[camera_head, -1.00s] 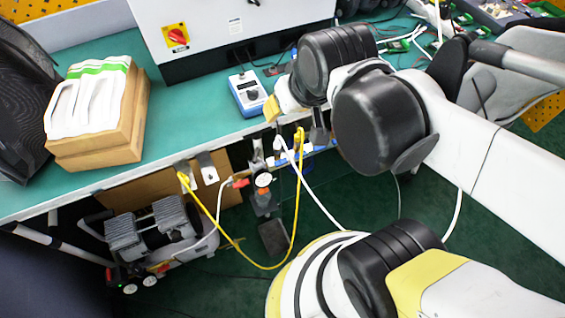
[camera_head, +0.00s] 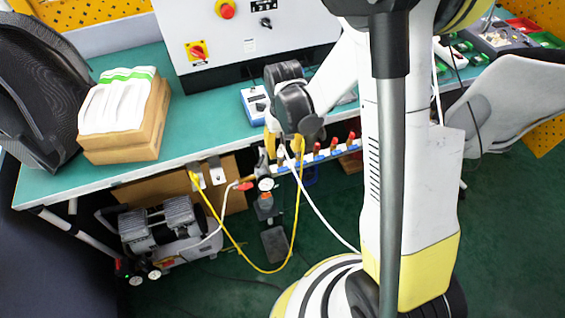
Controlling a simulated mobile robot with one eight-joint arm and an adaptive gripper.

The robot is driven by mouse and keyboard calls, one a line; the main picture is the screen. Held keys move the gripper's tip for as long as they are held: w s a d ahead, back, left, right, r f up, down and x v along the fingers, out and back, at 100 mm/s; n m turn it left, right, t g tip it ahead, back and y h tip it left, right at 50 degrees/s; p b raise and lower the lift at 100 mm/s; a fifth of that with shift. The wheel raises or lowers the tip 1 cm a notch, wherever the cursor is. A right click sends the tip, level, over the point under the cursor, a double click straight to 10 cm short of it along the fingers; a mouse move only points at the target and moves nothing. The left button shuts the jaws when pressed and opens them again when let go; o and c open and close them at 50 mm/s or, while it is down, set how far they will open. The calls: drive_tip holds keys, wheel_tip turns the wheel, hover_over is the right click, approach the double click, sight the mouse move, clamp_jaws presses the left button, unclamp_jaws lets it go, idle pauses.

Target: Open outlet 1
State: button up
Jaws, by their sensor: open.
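A row of outlet valves with red handles (camera_head: 333,144) runs along a manifold under the table's front edge. Three red handles show to the right of my wrist. No outlet numbers are readable, so I cannot tell which one is outlet 1. My gripper (camera_head: 264,157) is at the left end of this row, below my black wrist joint, small and partly hidden. It is open, and I see nothing held in it. The left part of the manifold is covered by my wrist and hoses. I cannot tell whether the gripper touches a valve.
A yellow hose (camera_head: 232,244) and a white hose (camera_head: 325,215) hang in loops below the manifold. A regulator with a gauge (camera_head: 265,184) hangs beside them. A compressor (camera_head: 160,230) stands below the table.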

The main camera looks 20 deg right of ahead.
sight(283, 169)
wheel_tip(283, 169, down, 10)
drive_tip(key=b, duration=0.4)
drive_tip(key=shift+w+f, duration=0.1)
drive_tip(key=c, duration=0.9)
